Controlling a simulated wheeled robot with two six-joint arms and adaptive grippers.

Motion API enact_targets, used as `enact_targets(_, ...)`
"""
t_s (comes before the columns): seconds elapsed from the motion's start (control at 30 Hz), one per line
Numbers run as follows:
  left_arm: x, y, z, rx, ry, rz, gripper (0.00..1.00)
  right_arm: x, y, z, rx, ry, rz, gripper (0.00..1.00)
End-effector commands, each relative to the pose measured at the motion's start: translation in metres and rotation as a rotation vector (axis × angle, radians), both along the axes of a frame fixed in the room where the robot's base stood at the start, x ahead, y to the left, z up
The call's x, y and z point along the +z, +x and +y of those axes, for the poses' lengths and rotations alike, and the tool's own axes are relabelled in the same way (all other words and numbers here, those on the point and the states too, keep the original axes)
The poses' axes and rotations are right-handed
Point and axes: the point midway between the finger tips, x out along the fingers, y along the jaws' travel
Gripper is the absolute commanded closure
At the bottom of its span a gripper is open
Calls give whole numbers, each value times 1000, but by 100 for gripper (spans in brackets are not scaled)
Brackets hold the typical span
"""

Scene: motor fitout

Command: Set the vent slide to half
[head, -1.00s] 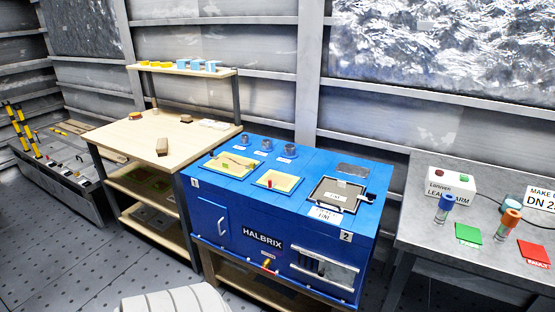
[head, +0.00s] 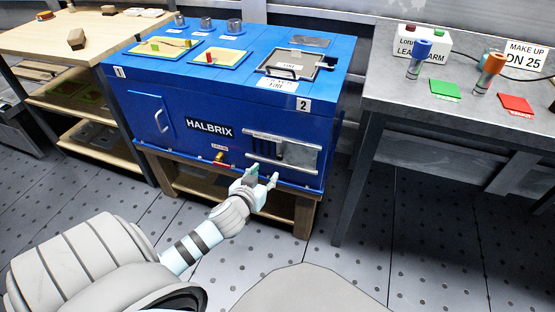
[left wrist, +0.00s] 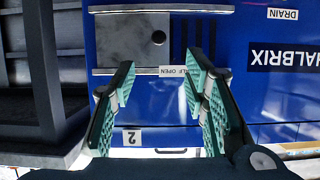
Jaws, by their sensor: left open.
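The vent slide (head: 298,155) is a bare metal plate between two horizontal rails on the front of the blue HALBRIX unit (head: 150,100). Several dark vent slots (head: 264,147) show uncovered to its left. In the left wrist view, which is upside down, the plate (left wrist: 125,40) carries a dark round spot, perhaps a knob (left wrist: 158,37), near its slot-side edge. A label partly reading "LF OPEN" (left wrist: 172,71) lies along the rail, partly hidden by a finger. My left gripper (head: 262,176) is open and empty, in front of and below the slide. My right gripper is not in view.
A red-and-yellow drain valve (head: 220,158) projects left of my gripper. A handle (head: 162,118) is further left. A grey table (head: 400,90) with an alarm box (head: 424,40) stands to the right. The floor before the unit is open.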

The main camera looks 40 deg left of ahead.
Motion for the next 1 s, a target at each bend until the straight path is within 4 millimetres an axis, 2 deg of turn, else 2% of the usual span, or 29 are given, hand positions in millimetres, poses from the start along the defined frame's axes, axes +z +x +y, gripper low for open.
enact_targets(0.27,-36,73,23,-2,-2,-2,59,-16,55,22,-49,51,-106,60)
enact_targets(0.33,-43,89,29,-3,-4,-1,59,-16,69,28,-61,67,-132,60)
enact_targets(0.4,-45,98,31,-4,-3,0,59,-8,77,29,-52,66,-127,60)
enact_targets(0.57,-47,109,35,-5,-3,2,59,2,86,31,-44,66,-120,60)
enact_targets(0.83,-46,110,35,-6,-2,1,59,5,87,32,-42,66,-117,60)
enact_targets(1.0,-46,110,35,-6,-2,2,85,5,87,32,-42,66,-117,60)
